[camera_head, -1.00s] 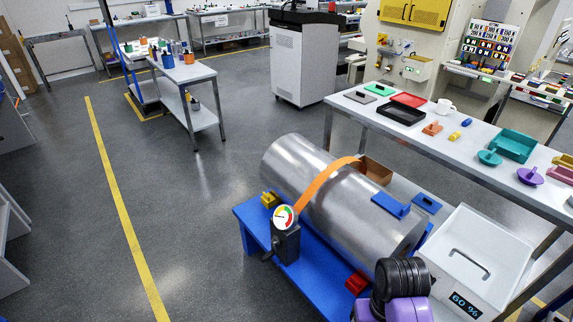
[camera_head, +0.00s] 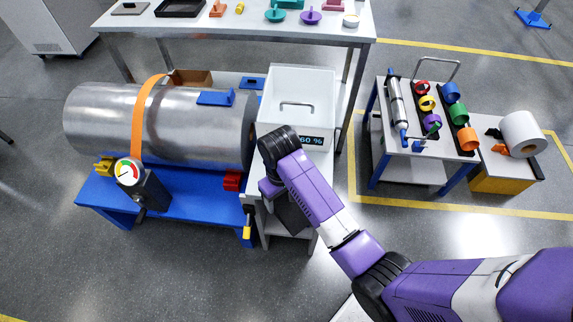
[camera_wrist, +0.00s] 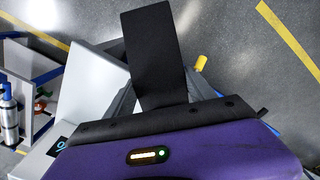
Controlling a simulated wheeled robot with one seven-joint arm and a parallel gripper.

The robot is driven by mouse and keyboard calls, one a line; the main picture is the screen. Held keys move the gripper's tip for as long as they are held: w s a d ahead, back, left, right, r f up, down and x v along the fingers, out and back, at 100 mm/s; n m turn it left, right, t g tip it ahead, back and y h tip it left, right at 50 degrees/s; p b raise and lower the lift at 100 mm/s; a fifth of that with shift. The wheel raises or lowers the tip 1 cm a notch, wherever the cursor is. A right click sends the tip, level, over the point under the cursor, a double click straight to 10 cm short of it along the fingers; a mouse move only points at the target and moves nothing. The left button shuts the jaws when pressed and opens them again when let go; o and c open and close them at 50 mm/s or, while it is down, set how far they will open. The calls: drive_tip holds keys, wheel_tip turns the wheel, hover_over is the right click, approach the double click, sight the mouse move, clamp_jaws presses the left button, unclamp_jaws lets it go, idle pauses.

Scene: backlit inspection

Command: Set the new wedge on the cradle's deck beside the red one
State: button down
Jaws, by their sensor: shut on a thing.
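The blue cradle (camera_head: 160,205) carries a large metal cylinder (camera_head: 190,125). The red wedge (camera_head: 232,181) sits on its deck under the cylinder's right end, at the front. A yellow wedge (camera_head: 104,165) is at the left end. My gripper (camera_head: 290,215) is right of the cradle's right end, apart from the red wedge, pointing down. Its dark part (camera_wrist: 155,60) fills the middle of the wrist view. The jaws are shut on a piece, the new wedge, mostly hidden from both cameras. A small yellow piece (camera_head: 247,233) shows by the cradle's front right corner, also in the wrist view (camera_wrist: 201,62).
A gauge on a dark block (camera_head: 130,172) stands at the cradle's front left. A white box with a 60 % display (camera_head: 297,85) stands just behind my arm. A trolley (camera_head: 395,175) with rolls stands to the right. Floor in front of the cradle is clear.

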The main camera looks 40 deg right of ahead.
drive_tip(key=w+d, duration=0.4)
drive_tip(key=d, duration=0.1)
drive_tip(key=w+d, duration=0.2)
drive_tip(key=d, duration=0.1)
drive_tip(key=shift+w+r, duration=0.1)
drive_tip(key=shift+w, duration=0.1)
drive_tip(key=w+d, duration=0.2)
drive_tip(key=shift+d, duration=0.4)
drive_tip(key=shift+s+a+f+p, duration=0.15)
drive_tip(key=shift+f+p, duration=0.15)
drive_tip(key=shift+f, duration=0.5)
drive_tip(key=shift+f, duration=0.15)
drive_tip(key=shift+c, duration=1.6)
unclamp_jaws()
